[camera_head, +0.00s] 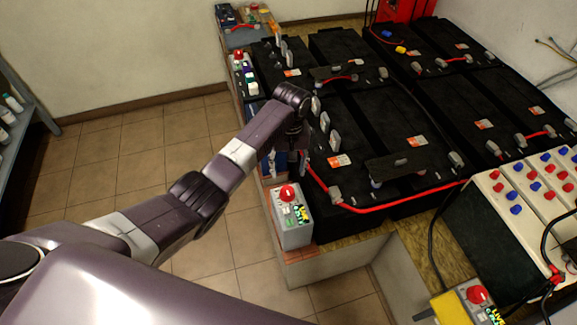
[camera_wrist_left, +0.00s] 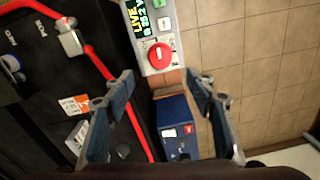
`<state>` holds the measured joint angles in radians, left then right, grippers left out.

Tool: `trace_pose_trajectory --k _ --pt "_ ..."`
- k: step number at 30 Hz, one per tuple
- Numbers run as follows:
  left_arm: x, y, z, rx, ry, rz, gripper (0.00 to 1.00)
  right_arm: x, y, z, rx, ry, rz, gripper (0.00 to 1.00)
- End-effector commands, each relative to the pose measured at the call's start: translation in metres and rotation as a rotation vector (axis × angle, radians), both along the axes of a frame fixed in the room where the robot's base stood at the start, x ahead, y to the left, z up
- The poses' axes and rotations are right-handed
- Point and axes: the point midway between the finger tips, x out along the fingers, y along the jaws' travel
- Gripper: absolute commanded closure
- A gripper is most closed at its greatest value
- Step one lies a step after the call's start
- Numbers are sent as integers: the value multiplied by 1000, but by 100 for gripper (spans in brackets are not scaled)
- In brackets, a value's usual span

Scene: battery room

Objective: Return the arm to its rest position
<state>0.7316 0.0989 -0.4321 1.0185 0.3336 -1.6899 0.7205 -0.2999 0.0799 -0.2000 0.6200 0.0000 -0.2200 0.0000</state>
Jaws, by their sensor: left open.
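My left arm reaches in from the lower left in the head view, and its left gripper (camera_head: 289,162) points down beside the front edge of the black batteries (camera_head: 375,120). In the left wrist view the two fingers of the left gripper (camera_wrist_left: 160,90) are spread apart with nothing held between them. A blue box (camera_wrist_left: 178,125) shows below and between the fingers, apart from them as far as I can tell. A grey meter with a red knob (camera_head: 292,217) stands close by, and it also shows in the left wrist view (camera_wrist_left: 150,35). My right gripper is not in view.
A red cable (camera_head: 400,208) runs along the batteries. A white panel with red and blue terminals (camera_head: 530,185) is at the right. Another red-knobbed device (camera_head: 470,300) is at the lower right. A shelf (camera_head: 30,115) stands at the far left. The tiled floor (camera_head: 100,160) between is clear.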

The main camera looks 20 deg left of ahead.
Motion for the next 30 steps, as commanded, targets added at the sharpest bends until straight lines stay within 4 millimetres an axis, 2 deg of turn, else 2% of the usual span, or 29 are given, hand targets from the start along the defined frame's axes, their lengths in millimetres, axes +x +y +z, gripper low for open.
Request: trace_pose_trajectory --k 6,22,26,30 --pt "0 0 9 1 0 1 49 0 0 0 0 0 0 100" --pt "-4 -2 6 -3 -1 -10 49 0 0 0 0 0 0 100" --pt "-24 -9 -12 -22 -13 -66 49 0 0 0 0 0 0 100" --pt "-66 -20 -36 -55 -50 -173 49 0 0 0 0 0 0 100"
